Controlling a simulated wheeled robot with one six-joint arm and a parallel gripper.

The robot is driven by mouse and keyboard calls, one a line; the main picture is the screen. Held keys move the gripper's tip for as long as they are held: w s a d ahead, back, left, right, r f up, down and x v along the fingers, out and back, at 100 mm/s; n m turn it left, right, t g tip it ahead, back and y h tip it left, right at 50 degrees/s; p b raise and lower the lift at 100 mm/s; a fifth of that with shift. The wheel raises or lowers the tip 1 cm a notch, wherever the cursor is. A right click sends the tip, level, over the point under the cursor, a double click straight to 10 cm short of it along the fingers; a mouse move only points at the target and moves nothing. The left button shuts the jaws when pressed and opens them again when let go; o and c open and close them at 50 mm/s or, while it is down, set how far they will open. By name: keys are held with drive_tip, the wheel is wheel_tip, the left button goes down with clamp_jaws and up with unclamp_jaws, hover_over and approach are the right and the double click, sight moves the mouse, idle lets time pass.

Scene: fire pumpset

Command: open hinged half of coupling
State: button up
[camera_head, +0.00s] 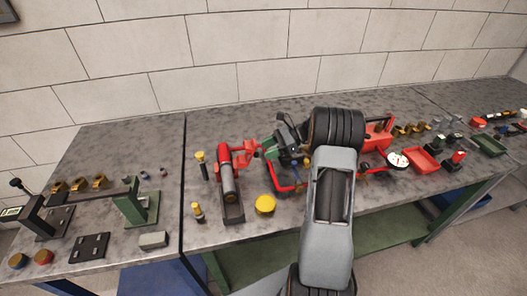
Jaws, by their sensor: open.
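My arm reaches over the middle of the bench, and my gripper (291,137) is a small dark shape to the left of the wrist. It hangs over a red and green pump assembly (270,156). The jaws are open, but the fingertips are small and hard to tell from the parts behind them. The coupling and its hinged half cannot be picked out clearly; my gripper and arm cover part of that area. I cannot tell whether the gripper touches anything.
A red cylinder in a dark cradle (228,178) and a yellow round cap (265,204) stand left of my arm. A white-faced gauge (398,160) and a red tray (421,160) lie right. A green-ended stand (135,205) is far left. Bare bench lies behind.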

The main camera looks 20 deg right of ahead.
sight(250, 154)
drive_tip(key=shift+x, duration=1.75)
drive_tip(key=shift+f, duration=0.1)
clamp_jaws()
